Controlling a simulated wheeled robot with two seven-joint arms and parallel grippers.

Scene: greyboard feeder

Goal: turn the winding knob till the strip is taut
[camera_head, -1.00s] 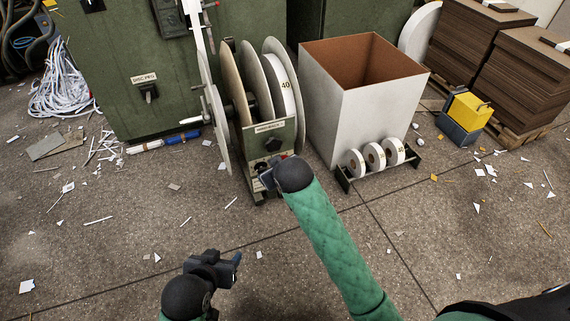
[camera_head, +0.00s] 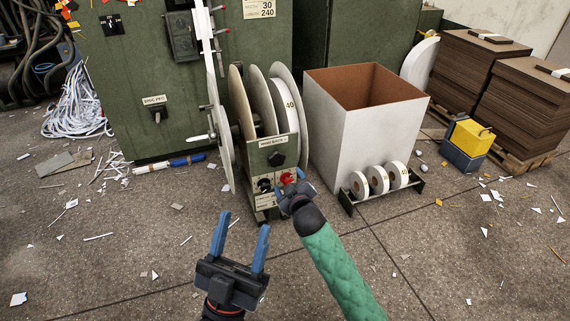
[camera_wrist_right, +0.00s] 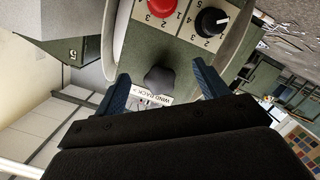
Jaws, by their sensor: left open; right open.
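The winding knob (camera_head: 276,158) is black and lobed, on the upright panel of the reel stand, under a small white label. In the right wrist view the knob (camera_wrist_right: 160,80) shows ahead, beside the "WIND BACK" label. My right gripper (camera_wrist_right: 160,70) is open, its blue fingers to either side of the knob in that picture and seemingly short of it. In the head view my right gripper (camera_head: 294,184) is low in front of the panel. White strip (camera_head: 285,105) is wound on the reel marked 40; I cannot tell its tension. My left gripper (camera_head: 243,223) is open and empty above the floor.
A large white box (camera_head: 340,120) and a rack of small rolls (camera_head: 377,180) stand to the right. The floor at front left is mostly clear, with scraps.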

